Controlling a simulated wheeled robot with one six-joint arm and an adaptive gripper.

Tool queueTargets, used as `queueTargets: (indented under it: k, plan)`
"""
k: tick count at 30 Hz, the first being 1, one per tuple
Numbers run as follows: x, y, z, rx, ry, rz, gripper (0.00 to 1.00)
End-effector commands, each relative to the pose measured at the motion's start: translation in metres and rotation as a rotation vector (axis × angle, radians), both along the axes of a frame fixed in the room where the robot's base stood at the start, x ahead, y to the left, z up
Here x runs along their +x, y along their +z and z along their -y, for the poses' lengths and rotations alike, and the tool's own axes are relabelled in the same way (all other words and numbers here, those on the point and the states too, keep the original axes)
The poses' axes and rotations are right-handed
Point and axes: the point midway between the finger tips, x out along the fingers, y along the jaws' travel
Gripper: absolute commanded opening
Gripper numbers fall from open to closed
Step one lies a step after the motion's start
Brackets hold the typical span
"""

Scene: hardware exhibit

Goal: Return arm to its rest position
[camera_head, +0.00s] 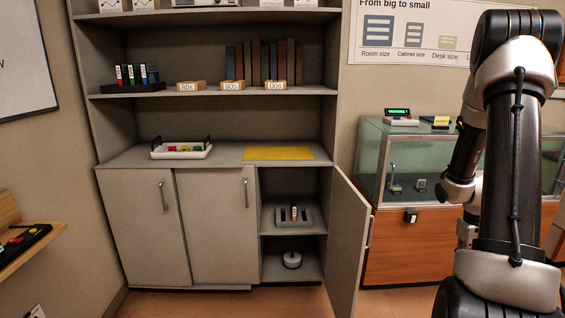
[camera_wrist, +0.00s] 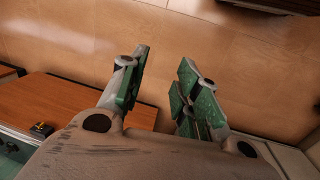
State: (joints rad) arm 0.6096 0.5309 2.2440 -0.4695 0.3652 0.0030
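My arm (camera_head: 515,150) stands folded at the right side of the head view, in front of the glass display case. In the wrist view my gripper (camera_wrist: 165,88) has its two green-padded fingers spread apart. Nothing is between them; the wood-coloured floor (camera_wrist: 215,45) shows behind. In the head view the arm's links hide most of the gripper, and its fingers cannot be made out.
A grey cabinet (camera_head: 210,225) has its right door (camera_head: 347,245) swung open, near the glass display case (camera_head: 385,160). A wall shelf (camera_head: 25,250) stands at the left. Floor (camera_head: 190,305) shows in front of the cabinet.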

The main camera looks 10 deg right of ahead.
Motion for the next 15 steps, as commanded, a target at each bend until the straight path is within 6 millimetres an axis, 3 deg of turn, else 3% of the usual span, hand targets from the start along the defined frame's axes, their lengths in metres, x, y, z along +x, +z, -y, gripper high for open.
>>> queueTargets:
  k: [1,6,9,15]
  plan:
    - [-0.008,0.031,-0.018,-0.004,-0.021,-0.016,0.32]
    - [-0.047,0.113,-0.088,0.030,-0.094,-0.063,0.32]
    - [-0.069,0.151,-0.130,0.060,-0.109,-0.058,0.32]
    - [-0.108,0.207,-0.205,0.119,-0.072,0.035,0.32]
